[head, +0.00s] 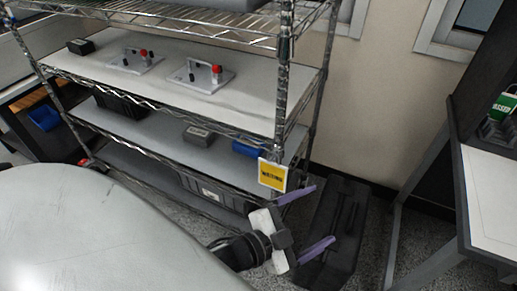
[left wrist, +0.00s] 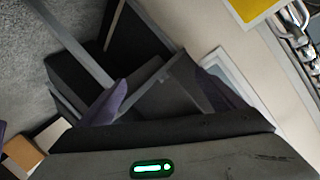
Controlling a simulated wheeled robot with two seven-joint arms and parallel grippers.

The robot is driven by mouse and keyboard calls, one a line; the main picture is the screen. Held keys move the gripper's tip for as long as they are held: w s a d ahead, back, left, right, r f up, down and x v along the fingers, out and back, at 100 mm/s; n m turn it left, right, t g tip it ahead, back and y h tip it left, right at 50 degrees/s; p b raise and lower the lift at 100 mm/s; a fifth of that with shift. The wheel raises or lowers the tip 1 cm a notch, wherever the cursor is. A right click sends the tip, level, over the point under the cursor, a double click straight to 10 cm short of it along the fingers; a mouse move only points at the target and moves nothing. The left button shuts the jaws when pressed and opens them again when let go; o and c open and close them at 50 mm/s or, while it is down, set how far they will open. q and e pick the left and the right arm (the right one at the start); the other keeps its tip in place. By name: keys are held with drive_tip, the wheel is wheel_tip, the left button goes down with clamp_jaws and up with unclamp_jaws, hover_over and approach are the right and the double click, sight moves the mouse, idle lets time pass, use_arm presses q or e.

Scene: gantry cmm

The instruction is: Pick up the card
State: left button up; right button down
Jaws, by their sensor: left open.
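A yellow card (head: 272,175) with a white border and dark lettering hangs upright at the shelf rack's front corner post. Part of a yellow panel with a pale border, seemingly this card (left wrist: 248,8), shows at the top right of the left wrist view. A green card (head: 503,107) stands at the far right, on the bench side. My left gripper (head: 325,212) is open and empty, with purple fingers apart, below and right of the yellow card. Its fingers (left wrist: 160,80) also show spread in the left wrist view. My right gripper is not in view.
The wire shelf rack (head: 283,100) holds fixtures with red knobs (head: 217,70), a grey box (head: 198,133) and a blue bin (head: 247,148). A dark case (head: 345,215) stands on the floor behind my left gripper. A white-topped bench (head: 490,195) is at right.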

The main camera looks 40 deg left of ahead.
use_arm(q)
drive_tip(key=w+d+r+m+h+b, duration=0.1)
drive_tip(key=d+r+m+h, duration=0.4)
drive_tip(key=r+m, duration=0.4)
drive_tip(key=w+d+r+m+h+b, duration=0.1)
drive_tip(key=d+r+m+h, duration=0.2)
drive_tip(key=r+m+h, duration=0.5)
drive_tip(key=s+d+r+m+g+h+b, duration=0.15)
drive_tip(key=s+d+m+g, duration=0.35)
drive_tip(key=m, duration=0.6)
drive_tip(key=s+d+r+m+g+h+p, duration=0.1)
drive_tip(key=s+r+m+g, duration=0.2)
drive_tip(key=m+g, duration=0.7)
drive_tip(key=m+t+y+b, duration=0.4)
drive_tip(key=m+t+y, duration=0.1)
drive_tip(key=m+y, duration=1.6)
approach(271, 158)
drive_tip(key=x, duration=0.5)
drive_tip(key=shift+w+d+f, duration=0.1)
drive_tip(key=shift+w+f, duration=0.2)
drive_tip(key=shift+y, duration=0.25)
drive_tip(key=shift+b+x, duration=0.5)
drive_tip(key=shift+x, duration=2.5)
drive_tip(key=shift+s, duration=0.2)
drive_tip(key=c, duration=1.4)
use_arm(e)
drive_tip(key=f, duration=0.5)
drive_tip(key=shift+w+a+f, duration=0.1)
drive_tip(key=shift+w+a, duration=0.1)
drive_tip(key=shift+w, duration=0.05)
